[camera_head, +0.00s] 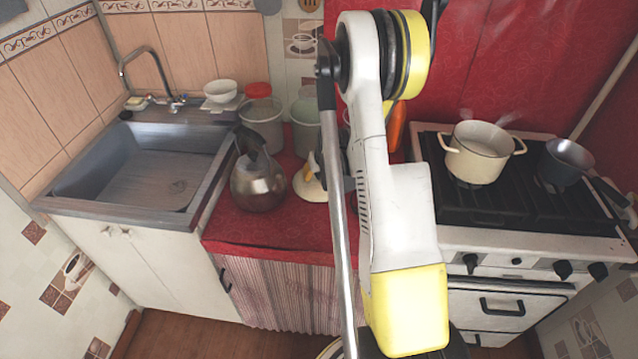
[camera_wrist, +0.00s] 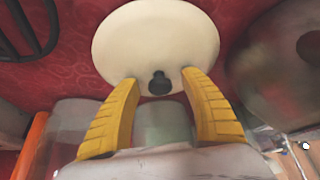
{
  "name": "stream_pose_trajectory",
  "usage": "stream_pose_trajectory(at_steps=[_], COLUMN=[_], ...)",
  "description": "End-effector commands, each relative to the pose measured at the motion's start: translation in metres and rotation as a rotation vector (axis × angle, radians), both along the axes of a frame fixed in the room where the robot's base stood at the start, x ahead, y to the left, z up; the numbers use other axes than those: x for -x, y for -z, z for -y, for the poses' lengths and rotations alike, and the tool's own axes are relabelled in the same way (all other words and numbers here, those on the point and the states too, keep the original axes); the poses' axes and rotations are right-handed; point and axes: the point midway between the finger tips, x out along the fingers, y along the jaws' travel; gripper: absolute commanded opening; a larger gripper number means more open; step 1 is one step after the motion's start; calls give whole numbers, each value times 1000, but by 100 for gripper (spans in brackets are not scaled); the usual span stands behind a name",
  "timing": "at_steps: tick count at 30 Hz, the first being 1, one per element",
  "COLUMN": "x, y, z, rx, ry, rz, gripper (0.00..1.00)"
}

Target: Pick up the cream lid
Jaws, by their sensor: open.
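The cream lid (camera_head: 307,191) lies on the red oilcloth counter, right of the kettle, partly hidden behind my arm in the head view. In the wrist view the lid (camera_wrist: 157,35) is a pale round disc with a dark knob (camera_wrist: 159,83). My gripper (camera_wrist: 161,78) is open, its two yellow fingers on either side of the knob in the picture. Nothing is seen held. I cannot tell whether the fingertips touch the lid. In the head view a small part of my gripper (camera_head: 313,166) shows just above the lid.
A metal kettle (camera_head: 258,185) stands close left of the lid; it also shows in the wrist view (camera_wrist: 275,75). Canisters (camera_head: 263,122) stand behind. A cream pot (camera_head: 477,155) and a dark pan (camera_head: 564,163) sit on the stove. The counter's front (camera_head: 255,228) is clear.

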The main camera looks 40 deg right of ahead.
Motion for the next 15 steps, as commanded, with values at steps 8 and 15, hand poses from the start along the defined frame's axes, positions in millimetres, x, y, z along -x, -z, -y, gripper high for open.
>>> stream_pose_trajectory(at_steps=[8, 15], x=[0, 0], y=[-1, -1], z=[0, 0], rx=[0, 0], ry=[0, 0], rz=[0, 0], gripper=[0, 0])
